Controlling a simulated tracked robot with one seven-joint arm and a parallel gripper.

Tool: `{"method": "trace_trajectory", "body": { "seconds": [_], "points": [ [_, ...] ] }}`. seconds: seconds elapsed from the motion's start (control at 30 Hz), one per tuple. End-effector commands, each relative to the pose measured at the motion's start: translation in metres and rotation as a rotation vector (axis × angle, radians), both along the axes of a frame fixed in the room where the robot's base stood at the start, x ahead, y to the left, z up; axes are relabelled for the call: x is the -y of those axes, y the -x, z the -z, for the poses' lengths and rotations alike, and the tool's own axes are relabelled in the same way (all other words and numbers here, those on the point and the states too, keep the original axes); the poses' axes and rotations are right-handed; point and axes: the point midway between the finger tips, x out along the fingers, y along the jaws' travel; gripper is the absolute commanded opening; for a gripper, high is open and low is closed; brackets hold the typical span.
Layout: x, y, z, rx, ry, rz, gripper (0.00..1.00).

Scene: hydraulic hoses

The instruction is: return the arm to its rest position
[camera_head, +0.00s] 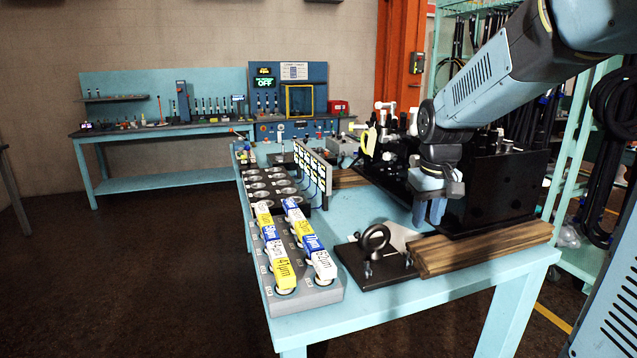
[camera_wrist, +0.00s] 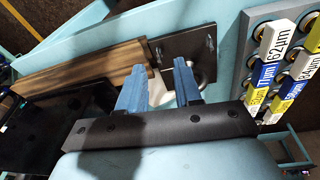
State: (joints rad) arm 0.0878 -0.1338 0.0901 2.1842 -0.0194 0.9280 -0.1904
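My arm (camera_head: 490,85) reaches in from the upper right in the head view, over the right part of the light blue table (camera_head: 385,311). My gripper (camera_head: 429,213) points down above the area between the wooden block and the black plate. In the wrist view my gripper (camera_wrist: 159,68) has its two blue fingers apart. I see nothing held between them. A pale, partly hidden piece (camera_wrist: 160,93) shows beyond the fingers.
A wooden block (camera_head: 480,250) and a black plate with a ring (camera_head: 376,241) lie below my gripper. A black box (camera_head: 505,185) stands close to its right. A grey rack (camera_head: 308,297) with labelled yellow, blue and white pieces stands left. A hose rack (camera_head: 570,165) is behind.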

Motion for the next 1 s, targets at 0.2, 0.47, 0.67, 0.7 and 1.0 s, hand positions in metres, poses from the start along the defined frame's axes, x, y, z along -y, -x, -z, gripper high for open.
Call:
{"method": "trace_trajectory", "body": {
  "seconds": [0.2, 0.47, 0.67, 0.7, 1.0],
  "points": [
    [-0.001, 0.052, -0.027, 0.090, -0.007, 0.051, 0.34],
    [-0.002, 0.111, -0.045, 0.191, -0.031, 0.108, 0.34],
    [-0.002, 0.154, -0.049, 0.267, -0.059, 0.147, 0.34],
    [-0.002, 0.161, -0.049, 0.278, -0.065, 0.155, 0.34],
    [-0.001, 0.190, -0.046, 0.329, -0.091, 0.186, 0.34]
  ]
}}
